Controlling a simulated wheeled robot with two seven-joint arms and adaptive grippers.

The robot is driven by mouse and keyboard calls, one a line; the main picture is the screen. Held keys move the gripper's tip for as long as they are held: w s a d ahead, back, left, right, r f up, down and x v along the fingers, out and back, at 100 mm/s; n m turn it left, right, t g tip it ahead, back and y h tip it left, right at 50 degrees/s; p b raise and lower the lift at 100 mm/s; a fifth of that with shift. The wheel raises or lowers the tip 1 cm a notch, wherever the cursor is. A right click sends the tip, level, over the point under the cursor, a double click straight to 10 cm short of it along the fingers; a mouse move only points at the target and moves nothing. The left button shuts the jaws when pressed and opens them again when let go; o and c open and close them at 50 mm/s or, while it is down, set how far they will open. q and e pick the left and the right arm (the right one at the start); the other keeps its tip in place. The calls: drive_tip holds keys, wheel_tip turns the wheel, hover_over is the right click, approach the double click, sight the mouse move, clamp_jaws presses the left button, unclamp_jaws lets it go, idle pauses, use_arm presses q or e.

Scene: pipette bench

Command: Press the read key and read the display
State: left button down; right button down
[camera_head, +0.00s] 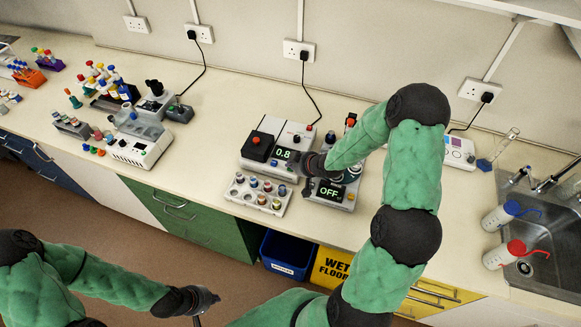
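The instrument (258,163) in the middle of the bench has a dark display (285,154) that reads 0.8 in light digits. A black square block with a red spot (257,146) sits on its left part. My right gripper (303,165) is dark and low at the instrument's right front, just below and right of the display. It hides that part of the panel, so I cannot make out the read key or whether I touch it. Its fingers are too small to judge. My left gripper (207,299) hangs over the floor, away from the bench, with no object visible in it.
A second unit with a display reading OFF (330,191) stands right of my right gripper. A rack of small vials (240,196) lies in front of the instrument. A white-and-grey device (140,145) and bottles stand left. A sink (545,235) is at right.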

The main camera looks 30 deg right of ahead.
drive_tip(key=shift+f, duration=0.3)
drive_tip(key=shift+r, duration=0.1)
drive_tip(key=shift+r+p, duration=0.55)
drive_tip(key=shift+r, duration=0.3)
wheel_tip(320, 180, up, 6)
drive_tip(key=p, duration=0.5)
idle(0.5)
idle(0.5)
